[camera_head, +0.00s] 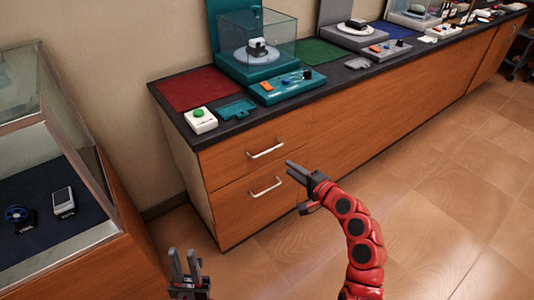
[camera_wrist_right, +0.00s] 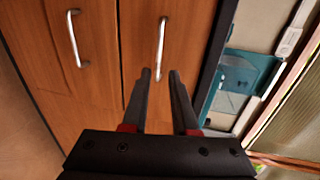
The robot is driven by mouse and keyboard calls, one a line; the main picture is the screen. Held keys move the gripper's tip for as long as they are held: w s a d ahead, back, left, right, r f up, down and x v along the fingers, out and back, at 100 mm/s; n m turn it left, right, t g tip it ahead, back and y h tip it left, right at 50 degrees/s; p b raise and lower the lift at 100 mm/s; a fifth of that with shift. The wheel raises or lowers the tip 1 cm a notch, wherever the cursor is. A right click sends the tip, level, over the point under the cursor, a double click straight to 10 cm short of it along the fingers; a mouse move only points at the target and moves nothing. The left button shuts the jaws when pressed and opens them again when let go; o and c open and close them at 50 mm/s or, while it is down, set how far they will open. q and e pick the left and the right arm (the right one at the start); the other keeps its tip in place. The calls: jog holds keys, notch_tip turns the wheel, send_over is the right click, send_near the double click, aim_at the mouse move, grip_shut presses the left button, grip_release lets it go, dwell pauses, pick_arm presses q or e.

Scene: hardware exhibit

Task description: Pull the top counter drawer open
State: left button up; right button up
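The top drawer (camera_head: 232,160) is a wooden front just under the dark counter edge, and it looks closed. Its silver bar handle (camera_head: 266,150) is bare. In the right wrist view the top handle (camera_wrist_right: 161,45) lies ahead, in line with the gap between my fingers. My right gripper (camera_head: 291,167) is open and empty, to the right of and below that handle in the head view. My left gripper (camera_head: 183,252) is open and empty, low in front of the cabinet.
A lower drawer with a similar handle (camera_head: 265,188) sits beneath. The countertop carries a green-button box (camera_head: 200,120), a red mat (camera_head: 196,88) and a teal device with a clear case (camera_head: 256,48). A glass display case (camera_head: 40,150) stands at left. Floor at right is clear.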

aim_at(267, 151)
jog(key=b+x, duration=0.2)
jog(key=x, duration=1.2)
jog(key=shift+d, duration=0.1)
jog(key=shift+c, duration=0.2)
grip_shut()
jog(key=shift+f, duration=0.1)
dwell(0.6)
